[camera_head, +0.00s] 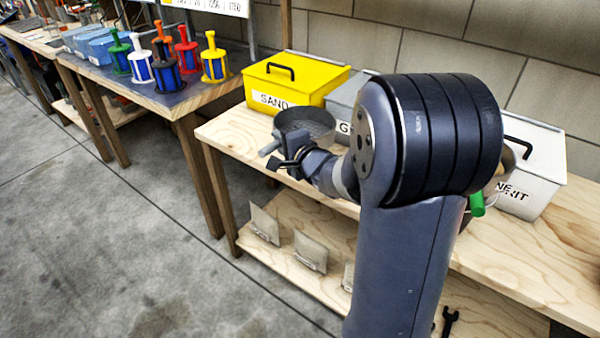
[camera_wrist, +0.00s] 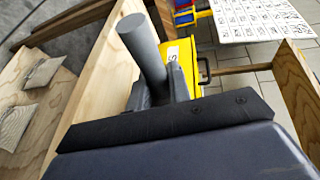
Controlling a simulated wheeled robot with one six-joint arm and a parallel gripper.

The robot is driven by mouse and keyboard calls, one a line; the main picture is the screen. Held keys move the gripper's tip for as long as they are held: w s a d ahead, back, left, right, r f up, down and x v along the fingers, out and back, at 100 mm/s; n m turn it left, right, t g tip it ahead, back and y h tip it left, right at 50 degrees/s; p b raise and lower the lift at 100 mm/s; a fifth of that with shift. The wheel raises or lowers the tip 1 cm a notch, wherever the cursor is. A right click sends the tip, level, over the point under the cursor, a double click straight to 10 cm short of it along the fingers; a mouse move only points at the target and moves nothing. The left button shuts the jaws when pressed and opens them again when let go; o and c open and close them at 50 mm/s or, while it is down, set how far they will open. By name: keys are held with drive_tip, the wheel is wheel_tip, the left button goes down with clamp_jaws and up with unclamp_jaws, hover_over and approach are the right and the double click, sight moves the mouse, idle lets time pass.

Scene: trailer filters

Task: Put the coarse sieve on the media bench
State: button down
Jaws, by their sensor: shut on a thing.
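A round dark grey sieve pan (camera_head: 308,122) shows in the head view at the front of the yellow box, over the left end of the wooden media bench (camera_head: 228,130). My gripper (camera_head: 283,157) is at the pan's near left side, shut on its grey handle. In the wrist view the thick grey handle (camera_wrist: 140,42) stands up between the fingers (camera_wrist: 158,90). Whether the pan touches the bench top is hard to tell. The mesh is not clear.
A yellow SAND box (camera_head: 295,82), a grey box (camera_head: 347,103) and a white grit box (camera_head: 530,165) stand along the bench back. A green handle (camera_head: 477,203) shows behind my arm. Colourful filters (camera_head: 165,70) stand on the left table. Bags (camera_head: 310,250) lean on the lower shelf.

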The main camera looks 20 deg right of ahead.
wheel_tip(320, 180, down, 7)
drive_tip(key=b, duration=0.2)
drive_tip(key=shift+b, duration=0.3)
drive_tip(key=shift+f, duration=0.15)
drive_tip(key=c, duration=1.3)
unclamp_jaws()
drive_tip(key=shift+p+v, duration=1.35)
drive_tip(key=shift+v, duration=4.7)
